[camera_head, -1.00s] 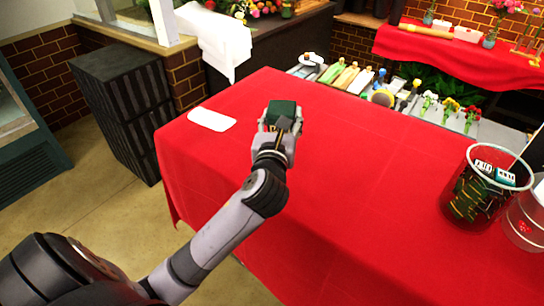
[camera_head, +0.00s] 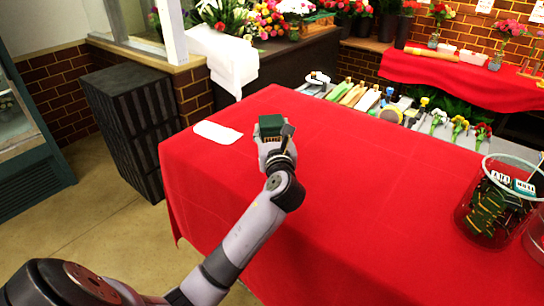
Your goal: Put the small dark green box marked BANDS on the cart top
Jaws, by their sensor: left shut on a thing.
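A small dark green box (camera_head: 270,126) is in my left gripper (camera_head: 270,140), over the red-covered table (camera_head: 340,190) near its far left part. My left gripper is shut on the box; the marking on it is too small to read. I cannot tell whether the box touches the cloth. No cart top can be made out for certain in this view. My right gripper is not in view.
A white card or cloth (camera_head: 217,132) lies flat left of my gripper. A clear container (camera_head: 490,210) with dark green items stands at the right. A black ribbed cabinet (camera_head: 130,125) stands on the floor at left. The middle of the red cloth is clear.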

